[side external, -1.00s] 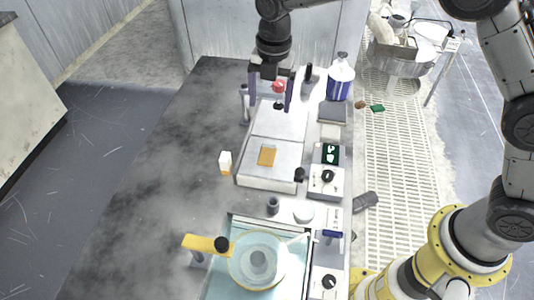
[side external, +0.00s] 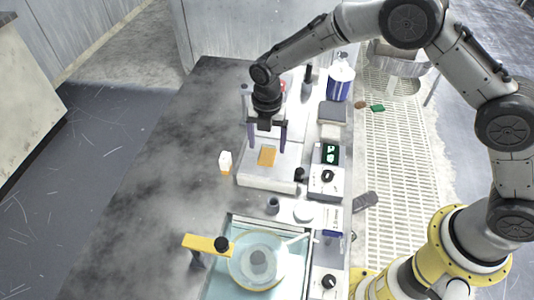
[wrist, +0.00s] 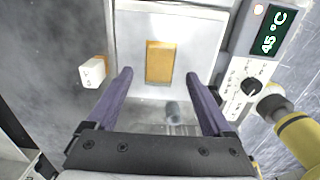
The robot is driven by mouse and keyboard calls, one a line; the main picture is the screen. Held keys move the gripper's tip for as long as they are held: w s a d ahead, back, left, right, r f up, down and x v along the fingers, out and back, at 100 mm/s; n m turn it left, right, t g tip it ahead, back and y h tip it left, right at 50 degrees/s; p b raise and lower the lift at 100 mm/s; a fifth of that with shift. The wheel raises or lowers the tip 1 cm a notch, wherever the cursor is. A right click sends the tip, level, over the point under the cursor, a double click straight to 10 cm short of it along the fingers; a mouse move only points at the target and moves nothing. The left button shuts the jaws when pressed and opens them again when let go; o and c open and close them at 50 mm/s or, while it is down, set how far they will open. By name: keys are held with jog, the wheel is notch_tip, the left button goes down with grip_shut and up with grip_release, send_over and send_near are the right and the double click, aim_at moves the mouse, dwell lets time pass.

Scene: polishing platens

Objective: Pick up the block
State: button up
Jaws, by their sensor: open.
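A flat orange block (side external: 267,156) lies on the pale plate of a heating unit (side external: 246,172). In the wrist view the block (wrist: 160,62) shows whole, near the plate's lower edge. My gripper (side external: 268,146) points down above the plate, close to the block in the side view. Its two purple fingers are spread wide with nothing between them. In the wrist view my gripper (wrist: 158,76) has its fingertips on either side of the block's line, apart from it. The height gap is hard to tell.
A small white and orange box (side external: 225,162) stands left of the plate. A control box with a green display (side external: 330,153) stands right of it, reading 45 °C. A polishing wheel (side external: 258,262) sits in front. The dark bench (side external: 160,190) is clear at left.

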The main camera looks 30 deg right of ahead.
aim_at(267, 155)
jog(key=shift+w+f, duration=0.1)
jog(key=shift+f, duration=1.35)
jog(key=shift+c, duration=0.3)
grip_shut()
